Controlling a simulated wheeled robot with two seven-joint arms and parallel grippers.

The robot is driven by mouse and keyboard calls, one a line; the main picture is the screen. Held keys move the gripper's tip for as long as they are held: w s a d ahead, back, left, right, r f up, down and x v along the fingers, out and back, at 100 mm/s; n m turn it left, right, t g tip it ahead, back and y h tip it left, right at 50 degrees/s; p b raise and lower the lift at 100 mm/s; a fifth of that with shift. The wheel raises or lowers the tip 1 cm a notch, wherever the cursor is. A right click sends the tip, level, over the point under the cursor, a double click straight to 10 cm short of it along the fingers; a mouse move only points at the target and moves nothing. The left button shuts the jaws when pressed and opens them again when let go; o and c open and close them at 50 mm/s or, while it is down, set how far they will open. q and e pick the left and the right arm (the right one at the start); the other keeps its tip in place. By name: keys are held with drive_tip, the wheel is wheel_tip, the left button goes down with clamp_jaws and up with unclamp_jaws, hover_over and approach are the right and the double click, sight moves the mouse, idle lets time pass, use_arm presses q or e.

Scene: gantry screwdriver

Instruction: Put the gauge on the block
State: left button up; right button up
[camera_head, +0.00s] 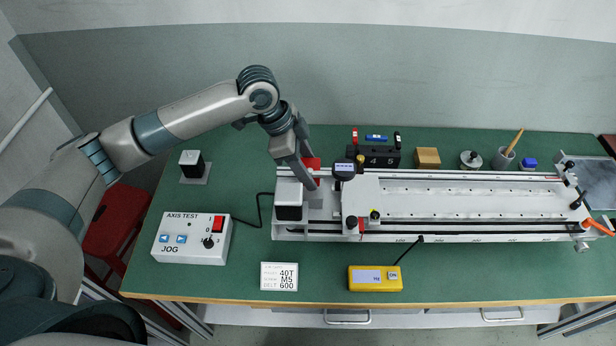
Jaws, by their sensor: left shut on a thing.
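My left gripper (313,181) points down just left of the gauge. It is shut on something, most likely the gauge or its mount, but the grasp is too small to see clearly. A red part (312,164) shows behind the fingers. A white-topped block (289,192) sits at the gantry's left end, left of the fingertips; I cannot tell whether it is the task's block. My right gripper is out of view.
The long white gantry (460,201) fills the middle and right of the green table (225,275). A JOG control box (191,238), a yellow meter (375,278) and a label card (279,276) lie in front. A black rack (372,157) and an orange-brown box (427,158) stand behind.

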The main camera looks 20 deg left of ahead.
use_arm(q)
drive_tip(key=shift+f+p, duration=0.7)
drive_tip(key=shift+f, duration=1.2)
drive_tip(key=o, duration=1.5)
drive_tip(key=shift+f, duration=0.15)
